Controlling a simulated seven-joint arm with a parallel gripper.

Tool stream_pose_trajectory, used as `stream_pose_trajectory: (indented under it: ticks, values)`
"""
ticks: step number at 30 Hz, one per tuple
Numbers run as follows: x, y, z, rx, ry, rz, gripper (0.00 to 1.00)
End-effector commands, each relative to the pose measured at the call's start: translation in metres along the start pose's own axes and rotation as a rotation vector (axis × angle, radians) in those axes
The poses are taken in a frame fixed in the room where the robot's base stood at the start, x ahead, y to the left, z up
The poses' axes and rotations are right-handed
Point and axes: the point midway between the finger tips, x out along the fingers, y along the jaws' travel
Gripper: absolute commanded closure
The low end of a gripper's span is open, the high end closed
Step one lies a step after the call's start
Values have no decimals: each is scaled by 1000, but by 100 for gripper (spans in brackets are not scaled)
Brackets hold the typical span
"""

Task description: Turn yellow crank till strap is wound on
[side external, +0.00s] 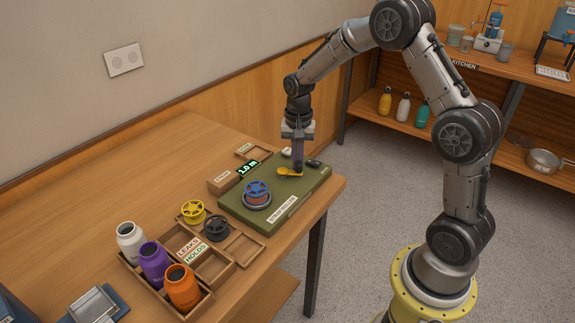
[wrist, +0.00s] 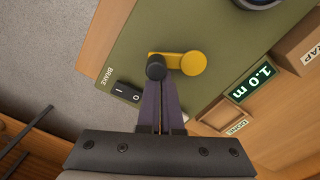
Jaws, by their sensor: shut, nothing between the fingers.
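The yellow crank (side external: 286,172) lies on the green strap winder board (side external: 235,206). In the wrist view the crank's yellow arm (wrist: 192,63) runs left to a dark upright knob (wrist: 156,67). My gripper (side external: 298,167) points down at the knob end. In the wrist view its purple fingers (wrist: 159,84) are together, with tips right at the knob; I cannot tell whether they touch it. A blue and orange reel (side external: 257,190) sits on the board. The display (side external: 247,168) reads 1.0 m; it also shows in the wrist view (wrist: 250,82).
A brake switch (wrist: 126,92) sits beside the crank. A box labelled STRAP (side external: 224,180) and a DONE tray (side external: 252,153) stand behind the board. The board lies near the table's right edge.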

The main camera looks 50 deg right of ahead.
Motion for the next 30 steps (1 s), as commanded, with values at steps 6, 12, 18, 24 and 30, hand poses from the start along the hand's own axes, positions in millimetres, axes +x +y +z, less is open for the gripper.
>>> stream_pose_trajectory:
  ticks: [6,12,18,24,30]
  values:
    - [0,0,0,0,0,0,56]
    - [0,0,0,0,0,0,45]
    - [-2,0,0,0,1,-1,45]
    - [-12,-1,-1,0,1,-1,45]
    - [-23,-1,-1,0,2,-2,45]
